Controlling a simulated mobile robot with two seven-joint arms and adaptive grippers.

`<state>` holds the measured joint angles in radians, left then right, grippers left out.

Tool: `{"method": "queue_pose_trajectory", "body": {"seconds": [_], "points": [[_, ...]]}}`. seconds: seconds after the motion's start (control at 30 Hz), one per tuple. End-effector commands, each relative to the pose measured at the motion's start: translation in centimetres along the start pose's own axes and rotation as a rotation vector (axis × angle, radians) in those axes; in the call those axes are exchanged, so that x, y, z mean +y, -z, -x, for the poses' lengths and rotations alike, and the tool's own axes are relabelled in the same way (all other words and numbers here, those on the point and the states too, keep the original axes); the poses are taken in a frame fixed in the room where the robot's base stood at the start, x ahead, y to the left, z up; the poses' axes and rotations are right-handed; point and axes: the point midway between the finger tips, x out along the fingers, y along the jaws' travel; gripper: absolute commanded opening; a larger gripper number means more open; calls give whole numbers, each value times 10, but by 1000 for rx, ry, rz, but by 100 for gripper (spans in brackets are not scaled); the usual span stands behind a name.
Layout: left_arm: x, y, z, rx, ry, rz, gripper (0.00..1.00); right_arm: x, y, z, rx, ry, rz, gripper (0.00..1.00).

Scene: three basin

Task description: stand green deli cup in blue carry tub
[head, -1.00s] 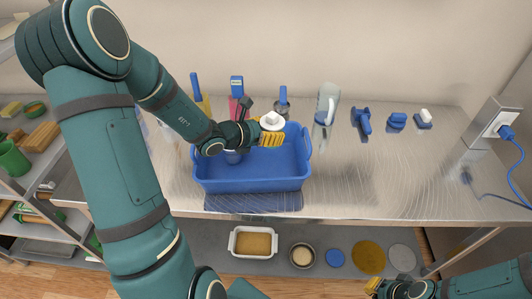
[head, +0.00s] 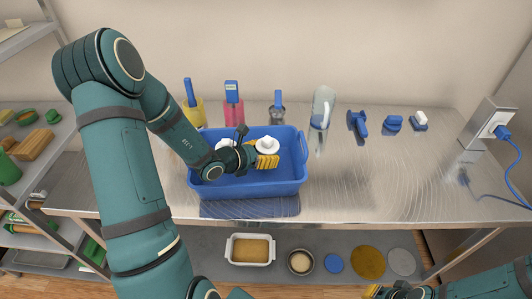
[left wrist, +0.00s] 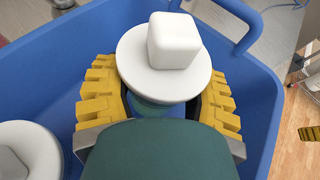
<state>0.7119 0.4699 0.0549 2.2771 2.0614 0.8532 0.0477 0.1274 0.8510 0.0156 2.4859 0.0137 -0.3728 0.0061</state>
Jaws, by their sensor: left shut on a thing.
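The green deli cup has a round white lid with a square knob (left wrist: 172,62); a little of its green body (left wrist: 152,107) shows below the lid. In the head view its white lid (head: 266,145) is within the outline of the blue carry tub (head: 250,187). My left gripper (head: 267,161) is shut around the cup, with yellow fingers on both sides of it. The cup looks upright. Its base is hidden, so I cannot tell whether it touches the tub floor. My right gripper (head: 374,291) is only partly in view at the bottom edge.
Another white-lidded container (left wrist: 22,150) is at the left in the tub. Behind the tub stand a yellow container (head: 193,112), a pink one (head: 233,113) and a clear pitcher (head: 321,108). Blue brushes (head: 358,124) lie farther right.

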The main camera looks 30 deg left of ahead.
Motion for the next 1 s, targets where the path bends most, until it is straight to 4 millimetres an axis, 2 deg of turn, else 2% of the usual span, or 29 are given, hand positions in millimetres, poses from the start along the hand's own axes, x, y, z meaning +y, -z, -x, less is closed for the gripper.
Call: {"method": "queue_pose_trajectory", "body": {"seconds": [0.43,0.47,0.53,0.87,1.0], "points": [[0,9,-3,0,0,0,25,3,-5,-9,-10,1,3,0],[0,9,-3,0,0,0,65,3,-5,-9,-10,1,3,0],[0,9,-3,0,0,0,90,3,-5,-9,-10,1,3,0],[0,8,-3,0,0,0,90,3,-4,-8,-9,1,3,0],[0,2,0,0,0,0,90,1,-2,-2,-4,0,1,0]]}}
